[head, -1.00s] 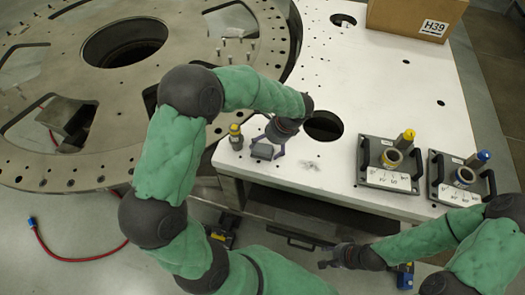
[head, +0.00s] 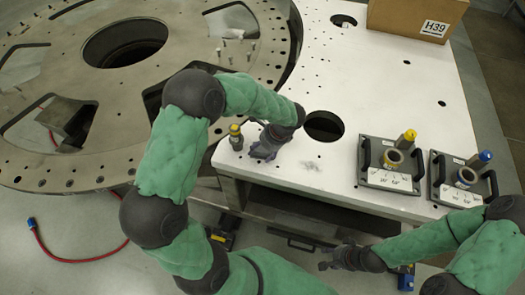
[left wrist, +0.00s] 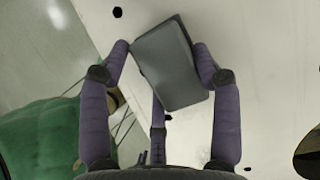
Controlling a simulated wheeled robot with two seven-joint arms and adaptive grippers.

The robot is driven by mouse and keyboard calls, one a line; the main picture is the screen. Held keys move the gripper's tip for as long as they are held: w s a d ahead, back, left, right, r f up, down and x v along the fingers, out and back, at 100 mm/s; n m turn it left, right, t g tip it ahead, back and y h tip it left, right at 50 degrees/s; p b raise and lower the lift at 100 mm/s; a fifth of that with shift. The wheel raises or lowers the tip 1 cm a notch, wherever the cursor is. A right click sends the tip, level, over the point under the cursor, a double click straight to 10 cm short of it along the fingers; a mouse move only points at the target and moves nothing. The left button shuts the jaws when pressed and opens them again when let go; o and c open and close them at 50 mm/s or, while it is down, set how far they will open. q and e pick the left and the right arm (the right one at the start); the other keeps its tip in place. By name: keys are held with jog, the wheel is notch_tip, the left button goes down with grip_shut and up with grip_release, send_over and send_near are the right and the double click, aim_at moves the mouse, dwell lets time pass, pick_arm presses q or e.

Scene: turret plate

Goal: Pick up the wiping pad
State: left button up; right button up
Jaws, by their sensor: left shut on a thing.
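The wiping pad (left wrist: 168,62) is a grey rectangular block, seen in the left wrist view between the fingers of my left gripper (left wrist: 163,55). Two purple fingers press on its left and right sides, and a third finger meets its near edge. The pad sits tilted in the grip, over the white table top. In the head view my left gripper (head: 263,151) is low at the table's near left corner, and its fingers mostly hide the pad. My right gripper (head: 330,262) is in front of the table's near edge, away from the pad; its fingers are too small to read.
A yellow-topped fitting (head: 235,135) stands just left of my left gripper. A round hole (head: 324,126) lies to its right, and a faint dark smudge (head: 311,166) marks the white table (head: 390,85). Two fixture plates stand at right, a cardboard box (head: 415,15) behind.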

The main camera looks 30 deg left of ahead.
aim_at(258, 149)
pick_arm(q)
jog(key=shift+r, duration=0.6)
notch_tip(258, 149, up, 2)
jog(key=shift+r+p, duration=0.2)
jog(key=shift+p, duration=0.15)
jog(key=s+d+r, duration=0.3)
jog(key=s+r, duration=0.1)
jog(key=s, duration=0.2)
jog(key=s+d+r+p, duration=0.1)
jog(key=s+d+r, duration=0.2)
jog(key=s+r, duration=0.2)
jog(key=shift+s+d+r+p, duration=0.2)
jog(key=shift+s+d+p, duration=0.1)
jog(key=shift+s, duration=0.4)
